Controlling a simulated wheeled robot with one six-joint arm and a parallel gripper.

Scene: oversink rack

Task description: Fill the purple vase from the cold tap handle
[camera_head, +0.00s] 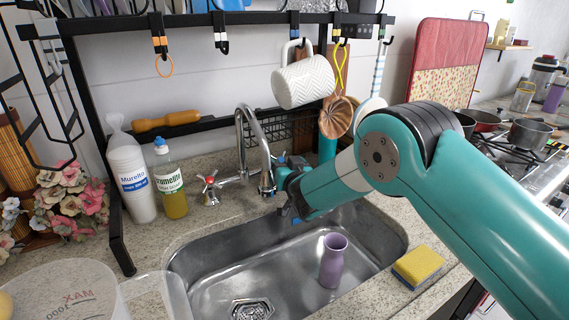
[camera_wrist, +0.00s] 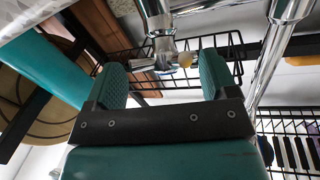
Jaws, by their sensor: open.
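The purple vase (camera_head: 332,262) stands upright in the steel sink, right of the drain. The chrome gooseneck tap (camera_head: 245,135) rises behind the sink, and no water stream is visible. Its left handle (camera_head: 210,190) has a red mark. The right side of the tap is hidden behind my gripper (camera_head: 284,188). In the wrist view my gripper (camera_wrist: 164,70) is open, with a chrome tap handle (camera_wrist: 167,61) with a pale tip showing between its two teal fingers. I cannot tell whether the fingers touch it. The tap's spout pipe (camera_wrist: 275,50) is at the right there.
A white patterned mug (camera_head: 303,82) hangs from the black rack (camera_head: 200,24) above the tap. Two bottles (camera_head: 170,185) stand left of the tap. A yellow sponge (camera_head: 418,266) lies on the right counter edge. A clear measuring jug (camera_head: 75,295) is front left.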

